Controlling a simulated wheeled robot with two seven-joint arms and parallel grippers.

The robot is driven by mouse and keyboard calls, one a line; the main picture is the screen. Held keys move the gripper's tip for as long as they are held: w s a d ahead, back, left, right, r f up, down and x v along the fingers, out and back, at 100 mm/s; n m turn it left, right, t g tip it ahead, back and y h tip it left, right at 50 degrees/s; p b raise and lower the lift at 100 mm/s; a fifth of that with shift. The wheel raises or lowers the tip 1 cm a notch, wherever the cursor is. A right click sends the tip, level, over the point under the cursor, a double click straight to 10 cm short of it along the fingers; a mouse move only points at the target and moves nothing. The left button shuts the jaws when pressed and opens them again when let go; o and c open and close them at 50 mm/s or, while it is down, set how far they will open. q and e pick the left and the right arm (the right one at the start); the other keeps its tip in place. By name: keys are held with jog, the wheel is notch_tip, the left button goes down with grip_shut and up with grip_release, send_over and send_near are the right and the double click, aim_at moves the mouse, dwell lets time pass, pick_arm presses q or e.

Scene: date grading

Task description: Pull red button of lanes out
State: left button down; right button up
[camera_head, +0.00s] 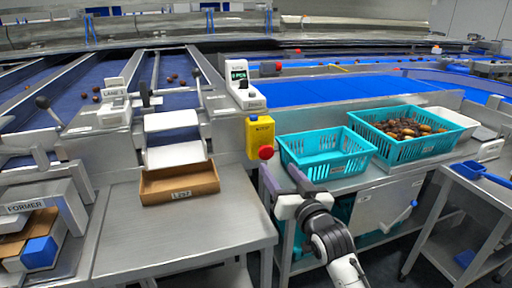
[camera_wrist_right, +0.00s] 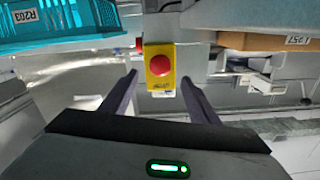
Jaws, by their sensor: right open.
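The red button (camera_head: 266,153) sits on a yellow box (camera_head: 260,132) mounted at the edge of the lane machine, right of the cardboard tray. In the right wrist view the red button (camera_wrist_right: 160,65) on its yellow box (camera_wrist_right: 159,85) lies ahead, between the two fingers in the picture. My right gripper (camera_head: 282,182) is open and empty, just below the button in the head view. The right wrist view shows its dark fingers (camera_wrist_right: 158,90) spread apart, and no contact with the button is visible. My left gripper is in neither view.
A cardboard tray (camera_head: 180,195) stands left of the button on the steel table. An empty teal basket (camera_head: 327,171) and a teal basket of dates (camera_head: 420,148) stand to the right. Another red button (camera_head: 278,67) shows farther back by the blue belt (camera_head: 330,90).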

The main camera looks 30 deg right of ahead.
aim_at(268, 154)
jog(key=x, duration=0.8)
jog(key=shift+w+r, duration=0.1)
jog(key=shift+w, duration=0.25)
jog(key=shift+w+d, duration=0.1)
jog(key=shift+w, duration=0.55)
grip_shut()
jog(key=shift+s+r+p, duration=0.1)
jog(key=shift+s+p, duration=0.4)
jog(key=shift+p, duration=0.3)
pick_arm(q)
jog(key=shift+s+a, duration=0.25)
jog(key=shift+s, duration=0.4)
pick_arm(e)
jog(key=shift+f, duration=0.3)
jog(key=shift+c, duration=1.4)
grip_release()
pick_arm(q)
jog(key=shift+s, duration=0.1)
pick_arm(e)
jog(key=shift+o, duration=1.4)
jog(key=shift+s+r, duration=0.15)
